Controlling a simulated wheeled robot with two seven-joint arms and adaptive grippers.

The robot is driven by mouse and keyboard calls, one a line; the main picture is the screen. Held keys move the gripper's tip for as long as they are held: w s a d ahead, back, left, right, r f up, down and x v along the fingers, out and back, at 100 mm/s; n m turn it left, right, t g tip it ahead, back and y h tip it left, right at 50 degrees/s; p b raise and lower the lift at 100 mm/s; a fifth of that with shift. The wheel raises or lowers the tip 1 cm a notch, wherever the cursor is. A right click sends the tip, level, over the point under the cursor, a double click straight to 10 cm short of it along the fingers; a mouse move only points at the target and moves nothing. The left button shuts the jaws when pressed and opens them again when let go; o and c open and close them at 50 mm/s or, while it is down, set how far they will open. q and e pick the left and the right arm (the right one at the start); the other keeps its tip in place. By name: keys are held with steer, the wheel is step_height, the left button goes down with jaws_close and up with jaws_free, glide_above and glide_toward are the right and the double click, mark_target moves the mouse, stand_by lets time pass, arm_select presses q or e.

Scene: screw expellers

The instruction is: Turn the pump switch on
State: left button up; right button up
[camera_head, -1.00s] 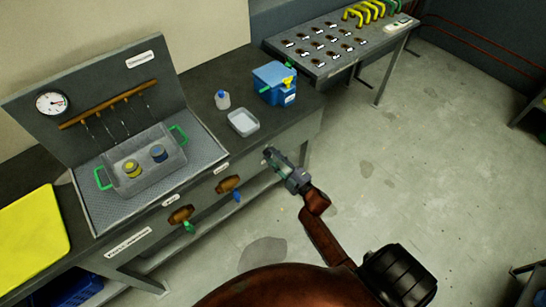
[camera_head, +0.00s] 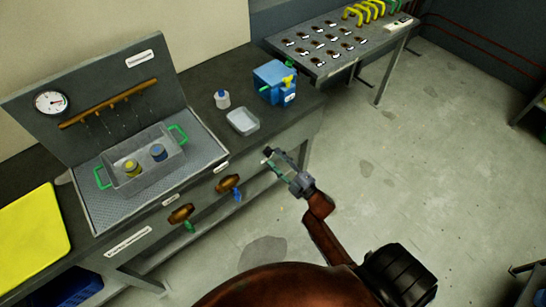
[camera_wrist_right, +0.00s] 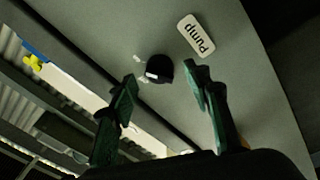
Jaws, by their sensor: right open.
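In the right wrist view, a round black switch knob (camera_wrist_right: 158,68) with a small pale mark sits on the grey front panel (camera_wrist_right: 240,85). A white label reading "PUMP" (camera_wrist_right: 196,35) is beside it. My right gripper (camera_wrist_right: 162,84) is open and empty, its two green-dark fingers pointing at the panel on either side of the knob. Whether they touch the panel or knob I cannot tell. In the head view my right gripper (camera_head: 273,163) is by the bench's front, below the grey tray; the switch cannot be made out there. My left gripper is not in view.
On the bench (camera_head: 207,82) are a blue box (camera_head: 274,78), a small bottle (camera_head: 222,99), a grey tray (camera_head: 243,122) and a green-handled basket (camera_head: 147,178). Two brown valve handles (camera_head: 228,183) stick out from the front, left of my gripper.

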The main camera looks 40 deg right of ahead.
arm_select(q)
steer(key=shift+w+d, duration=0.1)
arm_select(e)
steer(key=s+d+f, duration=0.1)
steer(key=s, duration=0.8)
steer(key=shift+s+d, duration=0.15)
steer(key=shift+s, duration=0.2)
steer(key=shift+f, duration=0.1)
